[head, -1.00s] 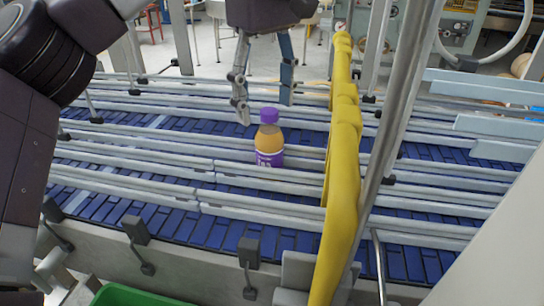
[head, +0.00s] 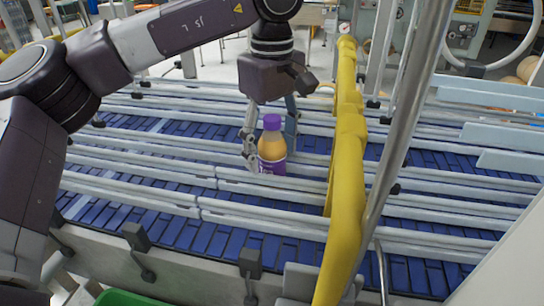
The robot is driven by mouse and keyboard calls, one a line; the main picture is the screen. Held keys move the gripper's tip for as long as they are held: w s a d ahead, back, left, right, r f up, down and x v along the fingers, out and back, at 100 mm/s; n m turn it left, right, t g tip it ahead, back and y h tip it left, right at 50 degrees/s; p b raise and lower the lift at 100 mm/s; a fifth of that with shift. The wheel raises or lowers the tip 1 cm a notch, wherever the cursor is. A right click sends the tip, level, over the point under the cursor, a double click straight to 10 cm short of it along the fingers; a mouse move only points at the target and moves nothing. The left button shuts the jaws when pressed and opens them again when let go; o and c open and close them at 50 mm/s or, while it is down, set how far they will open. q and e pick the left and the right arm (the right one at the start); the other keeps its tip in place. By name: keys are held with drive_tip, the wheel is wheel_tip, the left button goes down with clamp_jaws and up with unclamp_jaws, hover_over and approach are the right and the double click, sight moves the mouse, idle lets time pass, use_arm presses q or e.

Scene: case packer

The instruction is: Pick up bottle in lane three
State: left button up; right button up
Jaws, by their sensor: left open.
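One bottle (head: 272,146) with a purple cap, orange contents and a purple label stands upright in a lane of the blue conveyor, between metal guide rails. The rail in front hides its base. My left gripper (head: 268,143) comes down from above and behind the bottle. Its fingers are open, one to the left of the bottle and one behind its right side. I cannot tell whether either finger touches it. My right gripper is not in view.
Several grey guide rails (head: 150,198) divide the conveyor into lanes. A yellow padded post (head: 346,190) and a metal pole stand close to the right of the bottle. A green crate (head: 120,298) is at the bottom left. The lanes left of the bottle are empty.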

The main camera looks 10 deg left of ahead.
use_arm(q)
drive_tip(key=c, duration=1.5)
drive_tip(key=shift+r, duration=0.1)
